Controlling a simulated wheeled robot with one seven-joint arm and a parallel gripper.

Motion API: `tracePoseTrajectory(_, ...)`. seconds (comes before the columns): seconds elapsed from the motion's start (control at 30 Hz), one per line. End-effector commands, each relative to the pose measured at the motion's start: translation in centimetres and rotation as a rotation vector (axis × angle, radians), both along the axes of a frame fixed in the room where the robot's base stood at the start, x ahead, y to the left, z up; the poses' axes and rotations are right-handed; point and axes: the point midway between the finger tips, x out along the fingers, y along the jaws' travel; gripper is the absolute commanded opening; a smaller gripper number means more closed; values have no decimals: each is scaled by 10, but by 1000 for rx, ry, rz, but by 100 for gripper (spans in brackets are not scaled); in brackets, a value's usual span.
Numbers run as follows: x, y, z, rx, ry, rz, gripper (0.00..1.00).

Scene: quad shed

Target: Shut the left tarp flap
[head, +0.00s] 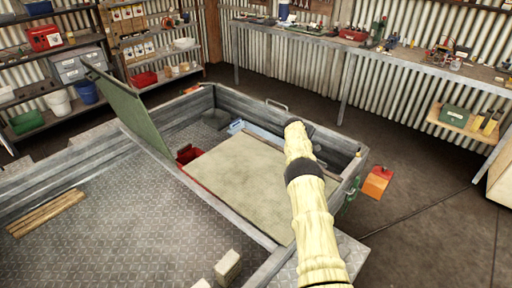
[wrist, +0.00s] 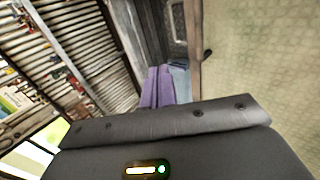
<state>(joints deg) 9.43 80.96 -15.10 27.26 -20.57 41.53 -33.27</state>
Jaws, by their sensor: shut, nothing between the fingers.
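A green tarp flap (head: 140,115) stands up and tilted at the left side of the metal-walled bin (head: 287,100). A pale, flat tarp panel (head: 235,180) lies across much of the bin; it also fills the right of the wrist view (wrist: 265,60). My gripper (head: 308,128) is over the far right part of the bin, well right of the green flap and apart from it. In the wrist view its dark body (wrist: 170,122) crosses the bottom. It is shut and empty. My arm hides part of the bin's right side.
A red container (head: 189,155) and blue items (head: 243,128) show in the bin's uncovered part. An orange tag (head: 377,182) is at the right corner. Wooden slats (head: 45,214) lie on the tread-plate deck at left. A workbench (head: 345,45) and shelves (head: 160,55) line the walls.

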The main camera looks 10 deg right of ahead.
Motion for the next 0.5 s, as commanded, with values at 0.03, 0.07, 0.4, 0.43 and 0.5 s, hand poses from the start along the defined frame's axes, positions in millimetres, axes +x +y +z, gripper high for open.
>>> tracePoseTrajectory(0.03, 0, 0, 1, -1, -1, 0, 0)
tracePoseTrajectory(0.07, 0, 1, 1, -1, -1, 0, 0)
tracePoseTrajectory(0.4, -7, 9, 15, -2, 1, -1, 0)
tracePoseTrajectory(0.43, -8, 10, 16, -2, 1, -1, 0)
tracePoseTrajectory(0.5, -11, 13, 20, -1, 0, -1, 0)
